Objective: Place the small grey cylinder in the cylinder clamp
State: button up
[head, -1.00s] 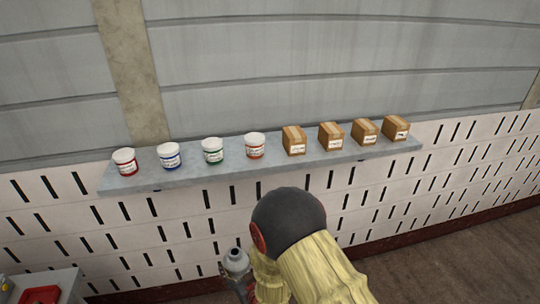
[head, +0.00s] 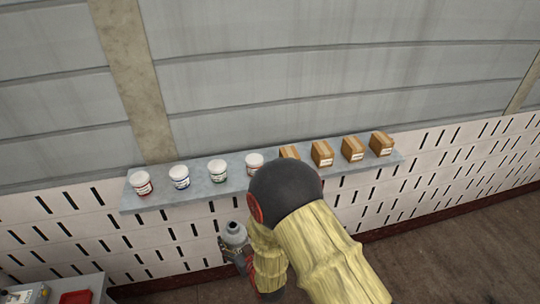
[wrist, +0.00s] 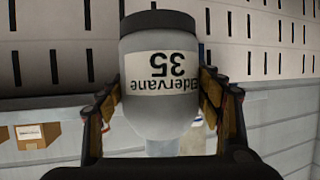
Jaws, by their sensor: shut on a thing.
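My gripper (wrist: 160,88) is shut on a grey cylinder (wrist: 163,62) with a dark end and a white label reading "aldervane 35", upside down in the wrist view. The fingers press on both of its sides. In the head view the grey cylinder (head: 234,235) stands above my gripper (head: 237,250), at the left of my arm, clear of the shelf. My arm hides part of the gripper. The cylinder clamp cannot be made out in either view.
A wall shelf (head: 190,192) holds several white tubs (head: 180,177) and cardboard boxes (head: 352,149); my arm hides part of it. A table corner with a red tray (head: 76,297) and a grey device (head: 25,296) shows at the lower left. Bare floor (head: 460,250) lies at the right.

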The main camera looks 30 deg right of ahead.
aim_at(234, 233)
notch_tip(234, 233, up, 3)
jog(key=shift+w+r+p, duration=0.1)
jog(key=shift+p, duration=1)
jog(key=shift+f, duration=0.2)
